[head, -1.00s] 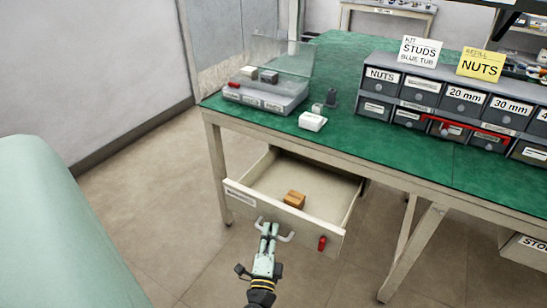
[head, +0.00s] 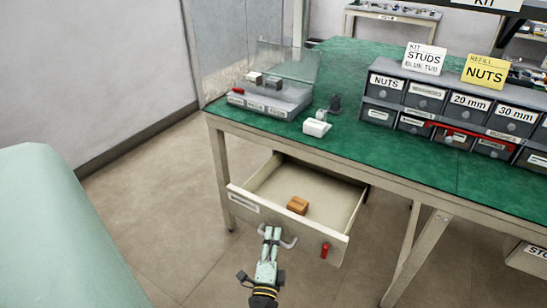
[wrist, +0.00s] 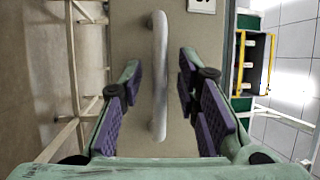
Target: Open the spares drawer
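The spares drawer (head: 285,222) stands pulled out from under the green-topped bench, its inside visible. A small brown box (head: 297,205) lies in it. A pale bar handle (head: 289,241) is on its front; in the wrist view the handle (wrist: 160,75) runs upright between my fingers. My gripper (head: 272,234) is at the handle. In the wrist view my gripper (wrist: 155,95) is open, its purple pads on either side of the handle with gaps showing on both sides. A red tag (head: 325,250) hangs at the right of the drawer front.
The bench top (head: 370,155) carries a grey case with a clear lid (head: 268,102), a small white block (head: 316,127) and a rack of labelled bins (head: 440,115). A bench leg (head: 415,258) stands right of the drawer. A pale green surface (head: 60,235) fills the lower left.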

